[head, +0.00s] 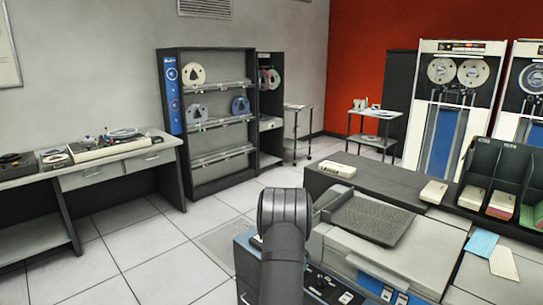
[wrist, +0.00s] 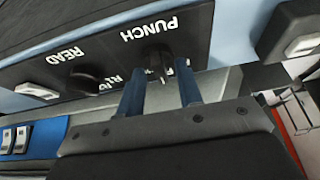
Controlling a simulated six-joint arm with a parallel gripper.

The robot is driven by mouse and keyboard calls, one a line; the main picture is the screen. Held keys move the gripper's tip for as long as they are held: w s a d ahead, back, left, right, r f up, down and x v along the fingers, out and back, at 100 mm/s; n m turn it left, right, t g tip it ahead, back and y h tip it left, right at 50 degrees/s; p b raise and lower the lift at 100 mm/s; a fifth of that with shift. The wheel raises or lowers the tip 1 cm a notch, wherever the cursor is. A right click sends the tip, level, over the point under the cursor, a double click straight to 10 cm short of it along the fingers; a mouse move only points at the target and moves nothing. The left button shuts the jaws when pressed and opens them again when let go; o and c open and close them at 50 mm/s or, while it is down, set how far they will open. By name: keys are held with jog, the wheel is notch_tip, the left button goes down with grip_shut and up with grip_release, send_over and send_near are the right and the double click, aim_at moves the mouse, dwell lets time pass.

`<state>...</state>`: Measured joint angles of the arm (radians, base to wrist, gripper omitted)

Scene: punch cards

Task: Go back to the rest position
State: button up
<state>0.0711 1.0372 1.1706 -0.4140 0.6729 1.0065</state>
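My gripper (wrist: 159,76) shows in the wrist view with its two dark blue fingers apart and nothing held between them. Just beyond the fingertips is a black knob (wrist: 157,62) on a dark panel (wrist: 110,62) marked PUNCH and READ. The text appears upside down. I cannot tell whether the fingers touch the knob. A second dark knob (wrist: 85,82) sits by the READ label. In the head view my dark arm rises in front of the card machine (head: 385,245) and hides my gripper.
A dark counter (head: 385,185) holds card trays and card stacks (head: 485,243) at the right. A shelf with tape reels (head: 220,120) and a desk (head: 110,165) stand at the left. Tape cabinets (head: 455,95) stand at the back right. The floor at the left is clear.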

jog(key=v, duration=1.7)
jog(key=x, duration=1.6)
jog(key=shift+d+f, duration=0.1)
jog(key=shift+f, duration=0.2)
jog(key=shift+w+d+f, duration=0.1)
jog(key=shift+w+f, duration=0.05)
jog(key=shift+f, duration=0.05)
jog(key=shift+r+n, duration=0.1)
jog(key=shift+n, duration=0.4)
jog(key=shift+d+n+t+y, duration=0.1)
jog(key=shift+n+t+y, duration=0.5)
jog(key=shift+n, duration=1)
jog(key=shift+d+n+y, duration=0.15)
jog(key=shift+n+y, duration=0.85)
jog(key=shift+n, duration=1.3)
